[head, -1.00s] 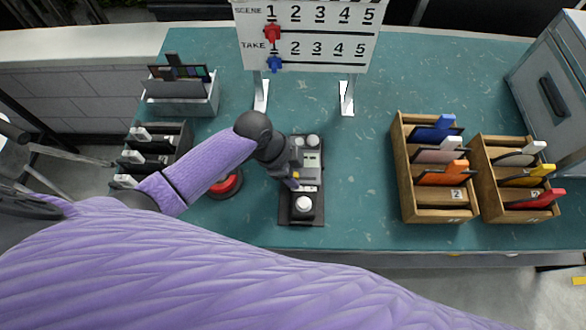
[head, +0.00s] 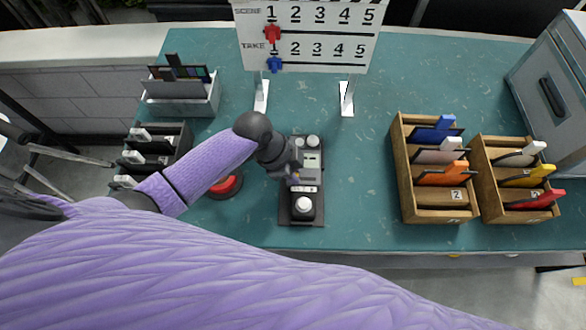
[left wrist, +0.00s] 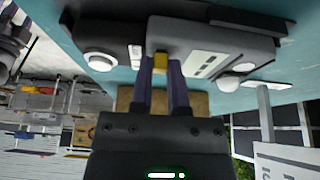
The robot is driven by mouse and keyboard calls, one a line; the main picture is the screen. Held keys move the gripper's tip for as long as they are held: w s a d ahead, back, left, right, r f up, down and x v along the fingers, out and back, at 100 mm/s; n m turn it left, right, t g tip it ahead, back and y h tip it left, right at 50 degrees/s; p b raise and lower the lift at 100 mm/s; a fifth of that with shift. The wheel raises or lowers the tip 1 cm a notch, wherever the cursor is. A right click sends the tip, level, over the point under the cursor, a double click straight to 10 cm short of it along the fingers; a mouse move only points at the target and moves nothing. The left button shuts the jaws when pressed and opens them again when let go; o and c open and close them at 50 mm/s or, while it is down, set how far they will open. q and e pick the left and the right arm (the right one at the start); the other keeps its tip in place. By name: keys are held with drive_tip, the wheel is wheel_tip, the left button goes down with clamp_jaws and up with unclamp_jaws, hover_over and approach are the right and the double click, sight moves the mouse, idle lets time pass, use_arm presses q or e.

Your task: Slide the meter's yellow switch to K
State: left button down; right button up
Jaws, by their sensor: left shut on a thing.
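The meter (head: 313,163) is a dark upright-lying box on a black base plate, with a pale display, knobs and a white round button (head: 304,205) at its near end. My left gripper (head: 294,178) reaches it from the left and covers part of its left side. In the left wrist view the meter (left wrist: 225,42) is close, and the yellow switch (left wrist: 160,62) sits between the tips of my left gripper (left wrist: 161,72), which is shut on it. The letter marks beside the switch are too small to read. My right gripper is not in view.
A red button (head: 226,185) stands left of the meter. A clapper-style board (head: 310,60) stands behind it. Wooden slotted racks (head: 410,200) with coloured-handled cards are at the right, and dark trays (head: 180,140) at the left. The table (head: 355,180) between meter and racks is clear.

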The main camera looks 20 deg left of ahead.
sight(318, 179)
use_arm(q)
drive_tip(key=shift+d, duration=0.15)
idle(0.5)
drive_tip(key=d, duration=0.1)
drive_tip(key=w+d, duration=0.1)
drive_tip(key=d, duration=0.1)
drive_tip(key=shift+d, duration=0.3)
drive_tip(key=c, duration=0.6)
unclamp_jaws()
drive_tip(key=shift+w+d, duration=0.1)
drive_tip(key=p+v, duration=0.3)
drive_tip(key=v, duration=0.7)
